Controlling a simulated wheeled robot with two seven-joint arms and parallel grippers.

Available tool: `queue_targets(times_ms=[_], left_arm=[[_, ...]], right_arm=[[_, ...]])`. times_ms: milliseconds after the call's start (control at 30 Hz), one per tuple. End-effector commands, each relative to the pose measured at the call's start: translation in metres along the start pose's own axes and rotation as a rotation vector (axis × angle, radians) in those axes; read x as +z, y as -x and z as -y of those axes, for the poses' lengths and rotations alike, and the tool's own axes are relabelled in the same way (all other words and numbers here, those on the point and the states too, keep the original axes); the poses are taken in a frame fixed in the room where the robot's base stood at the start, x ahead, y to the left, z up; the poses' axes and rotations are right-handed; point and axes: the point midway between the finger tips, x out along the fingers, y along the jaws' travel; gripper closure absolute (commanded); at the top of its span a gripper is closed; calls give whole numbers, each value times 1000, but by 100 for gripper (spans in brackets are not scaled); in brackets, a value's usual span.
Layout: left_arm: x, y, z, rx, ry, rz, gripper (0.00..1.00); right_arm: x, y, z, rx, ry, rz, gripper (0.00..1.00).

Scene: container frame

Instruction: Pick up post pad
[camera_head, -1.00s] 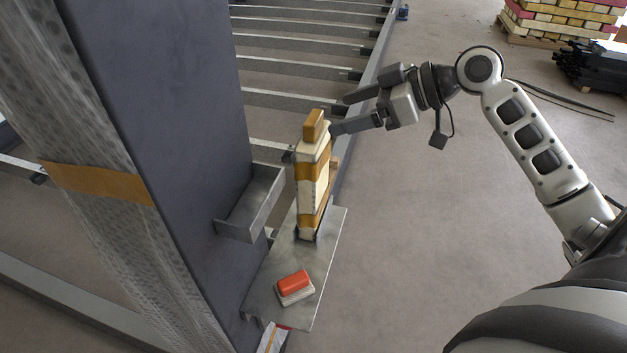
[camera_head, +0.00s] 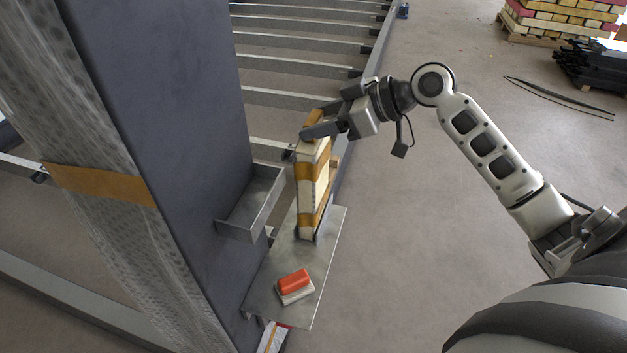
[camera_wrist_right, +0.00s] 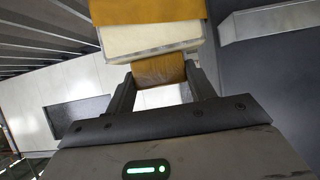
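The post pad (camera_head: 306,202) is a tall cream block with orange-yellow bands. It stands upright on a grey metal plate (camera_head: 268,293). An orange grip block on its top is largely hidden by my right gripper in the head view. In the right wrist view the orange block (camera_wrist_right: 160,72) lies between the two fingers, with the cream pad body (camera_wrist_right: 150,38) beyond. My right gripper (camera_head: 325,118) has its fingers apart, straddling the grip block close to its sides. Whether the fingers touch it is hard to tell. My left gripper is not in view.
A red-and-white block (camera_head: 295,284) lies on the plate in front of the pad. A grey metal tray (camera_head: 250,213) juts from the large dark post (camera_head: 165,110) at left. Metal rails (camera_head: 300,72) lie behind.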

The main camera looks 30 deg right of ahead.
Motion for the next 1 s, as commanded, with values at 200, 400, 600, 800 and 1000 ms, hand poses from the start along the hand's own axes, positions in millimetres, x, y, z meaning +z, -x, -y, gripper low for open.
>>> queue_targets(times_ms=[200,400,600,800,1000], left_arm=[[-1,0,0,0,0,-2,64],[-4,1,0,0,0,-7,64],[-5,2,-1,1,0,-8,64],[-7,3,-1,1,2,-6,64],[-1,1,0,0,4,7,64]], right_arm=[[0,0,0,0,0,0,82],[-7,4,0,1,3,-1,82],[-29,16,-1,2,5,-1,82],[-53,38,26,0,8,0,82],[-75,63,61,-2,7,1,82]])
